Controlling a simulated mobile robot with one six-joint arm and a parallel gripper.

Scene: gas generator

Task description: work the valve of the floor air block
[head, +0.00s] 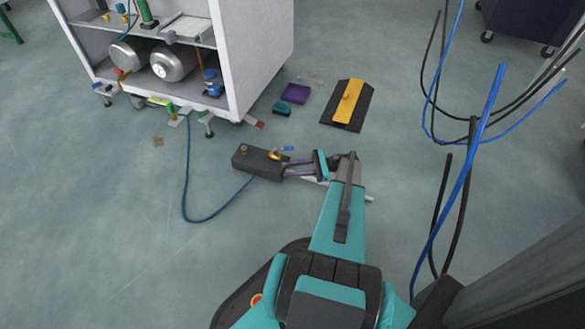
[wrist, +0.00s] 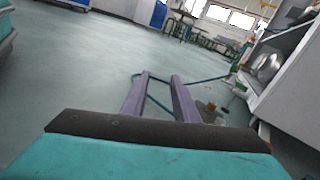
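The floor air block (head: 254,164) is a dark rectangular box on the floor in the middle of the head view. It has a small brass-yellow valve with a blue lever (head: 287,149) at its right end. My gripper (head: 287,168) is low near the floor, its purple fingers pointing left at the block's right end, close to the valve. Whether they touch the block I cannot tell. In the wrist view the two fingers (wrist: 160,77) stand apart with only floor and hose visible between them.
A blue hose (head: 186,195) runs from the block to the white cabinet (head: 255,55) holding metal tanks. A purple box (head: 295,93), a small teal box (head: 282,108) and a black-yellow ramp (head: 348,105) lie beyond the block. Cables hang at right.

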